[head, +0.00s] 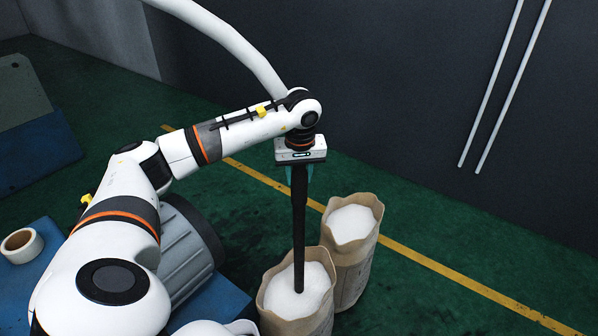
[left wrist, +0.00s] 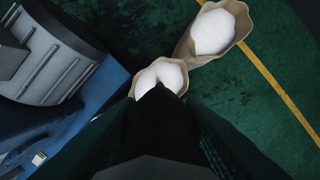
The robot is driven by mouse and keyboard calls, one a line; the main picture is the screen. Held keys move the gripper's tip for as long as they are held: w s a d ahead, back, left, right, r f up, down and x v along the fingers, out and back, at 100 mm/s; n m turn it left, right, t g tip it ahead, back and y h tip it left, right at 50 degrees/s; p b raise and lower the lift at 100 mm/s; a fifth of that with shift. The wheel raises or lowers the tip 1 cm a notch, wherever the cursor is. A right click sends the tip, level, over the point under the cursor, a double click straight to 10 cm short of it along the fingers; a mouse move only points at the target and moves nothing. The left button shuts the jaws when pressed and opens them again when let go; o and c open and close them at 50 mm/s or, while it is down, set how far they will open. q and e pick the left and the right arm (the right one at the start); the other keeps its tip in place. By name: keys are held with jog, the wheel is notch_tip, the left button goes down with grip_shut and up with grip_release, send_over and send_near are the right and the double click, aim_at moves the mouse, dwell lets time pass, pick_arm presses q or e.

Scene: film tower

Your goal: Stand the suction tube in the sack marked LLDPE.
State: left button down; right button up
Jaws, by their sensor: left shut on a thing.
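My left gripper (head: 300,172) is shut on the black suction tube (head: 299,225), which hangs nearly upright below it. The tube's lower end meets the white granules of the nearer open paper sack (head: 286,324), inside its rim. I cannot tell how deep the end sits. In the left wrist view the dark tube (left wrist: 157,115) runs toward the granules of that same sack (left wrist: 140,72). A second open sack (head: 352,268), also full of white granules, stands just behind to the right; it also shows in the left wrist view (left wrist: 187,52). No marking is readable on either sack. My right gripper is out of view.
A pale hose (head: 225,38) arches from the top to the wrist. A grey ribbed drum (head: 185,250) stands left of the sacks on a blue surface (head: 222,300). A tape roll (head: 22,245) lies far left. Green floor with a yellow line (head: 440,268) is clear at right.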

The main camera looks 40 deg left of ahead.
aim_at(300, 195)
pick_arm(q)
jog(key=shift+f+b, duration=6.45)
jog(key=shift+f, duration=2.95)
jog(key=c, duration=0.9)
grip_release()
jog(key=shift+o, duration=0.2)
jog(key=shift+f, duration=0.1)
jog(key=r, duration=0.4)
jog(key=d+r, duration=0.1)
jog(key=r, duration=0.3)
jog(key=s+r, duration=0.1)
jog(key=r, duration=0.3)
jog(key=shift+s+d+b, duration=0.1)
jog(key=shift+d+b, duration=0.15)
jog(key=shift+b, duration=0.1)
